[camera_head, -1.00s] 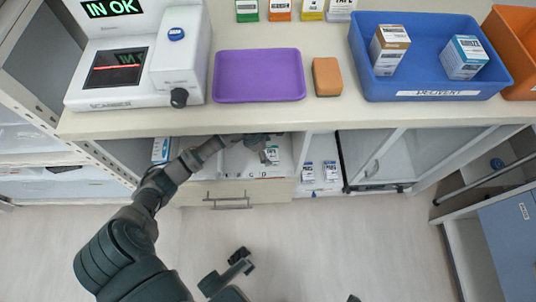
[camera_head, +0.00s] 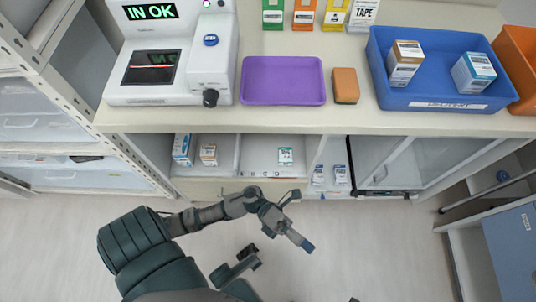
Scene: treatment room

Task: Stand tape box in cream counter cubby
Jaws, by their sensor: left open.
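The tape box (camera_head: 285,156), small and white with green print, stands upright in the cubby (camera_head: 255,154) under the front edge of the cream counter (camera_head: 300,122). It is toward the cubby's right side, and nothing touches it from the front. My left gripper (camera_head: 298,219) is open and empty. It is in front of and below the cubby, over the floor, clear of the box. My right gripper is not in view.
Two boxes (camera_head: 182,149) (camera_head: 208,155) stand in the bay to the left, two small boxes (camera_head: 329,176) to the right. On the counter are a scanner (camera_head: 190,65), purple tray (camera_head: 283,82), brown block (camera_head: 345,86) and blue bin (camera_head: 430,98). The floor in front is open.

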